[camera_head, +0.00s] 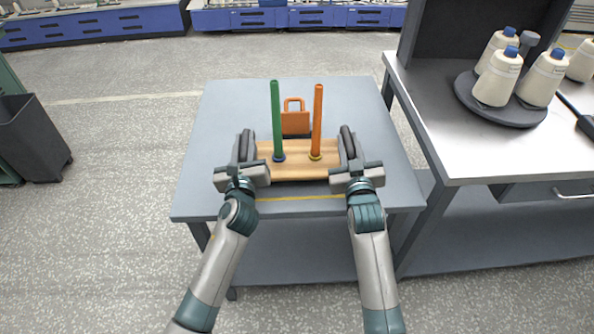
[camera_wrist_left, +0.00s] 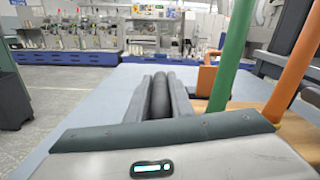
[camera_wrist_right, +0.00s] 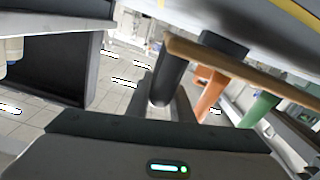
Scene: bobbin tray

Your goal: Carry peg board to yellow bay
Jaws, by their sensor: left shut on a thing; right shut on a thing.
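The peg board (camera_head: 297,168) is a light wooden board with a tall green peg (camera_head: 276,120) and a tall orange peg (camera_head: 317,122). A blue ring sits at the green peg's foot and a yellow ring at the orange peg's foot. My left gripper (camera_head: 246,150) is shut at the board's left end, on a dark upright grip (camera_wrist_left: 160,95). My right gripper (camera_head: 348,147) is shut at the right end, on a similar dark grip (camera_wrist_right: 168,78). The board is over the grey-blue table (camera_head: 230,110); I cannot tell whether it touches. A yellow line (camera_head: 300,197) runs near the table's front edge.
An orange block with a handle (camera_head: 295,122) stands just behind the board. A workbench (camera_head: 440,110) at the right holds cream thread cones (camera_head: 497,80) on a dark round tray (camera_head: 512,112). A dark bin (camera_head: 30,135) stands at the left. The table's back and sides are clear.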

